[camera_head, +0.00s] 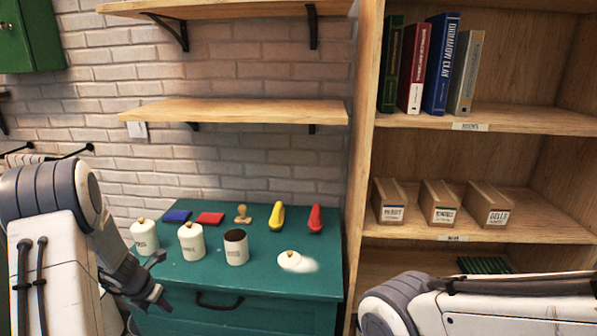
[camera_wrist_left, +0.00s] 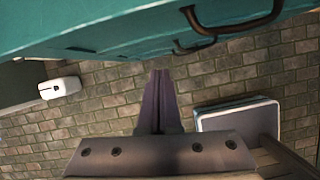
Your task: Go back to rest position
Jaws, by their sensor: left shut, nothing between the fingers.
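My left gripper (camera_head: 160,300) hangs in front of the green cabinet's front edge, at the left, below the canisters. It is shut and empty; its closed fingers also show in the left wrist view (camera_wrist_left: 160,100), over the brick-patterned floor. My right arm comes in at the lower right of the head view, but its gripper is out of the picture.
The green cabinet (camera_head: 185,278) bears white canisters (camera_head: 191,243), one of them open (camera_head: 236,250), and a lid (camera_head: 291,261) lying apart. Blue and red pads, a stamp (camera_head: 243,213), and yellow and red items stand behind. A wooden bookshelf (camera_head: 362,150) rises at the right.

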